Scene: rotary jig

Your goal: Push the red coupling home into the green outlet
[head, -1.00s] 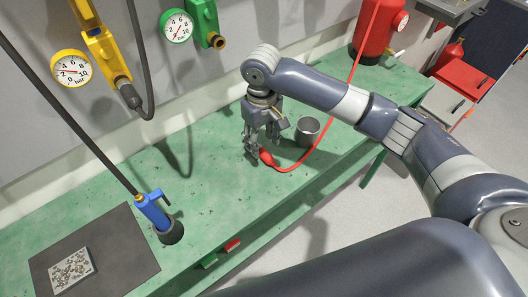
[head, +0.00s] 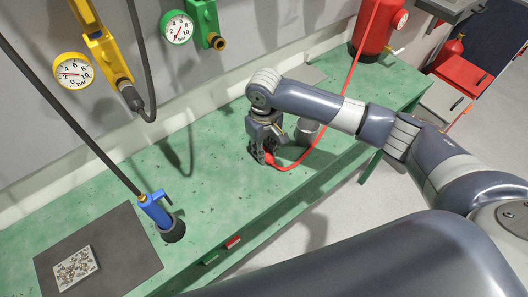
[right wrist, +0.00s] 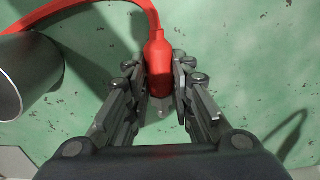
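The red coupling (head: 270,158) lies on the green bench at the end of a red hose. It also shows in the right wrist view (right wrist: 158,62), with a pale tip below it. My right gripper (head: 263,157) is low over the bench with one finger on each side of the coupling. In the right wrist view its fingers (right wrist: 160,72) are very near the coupling's sides; whether they press on it I cannot tell. The green outlet (head: 209,20) is on the wall, with a brass end pointing down and a gauge beside it. My left gripper is not in view.
A grey metal cup (head: 307,131) stands close beside the right gripper. The red hose (head: 335,125) runs up to a red tank (head: 378,30). A yellow outlet (head: 102,50) with a dark hose is on the wall. A blue coupling (head: 154,208) stands in a dark holder at left.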

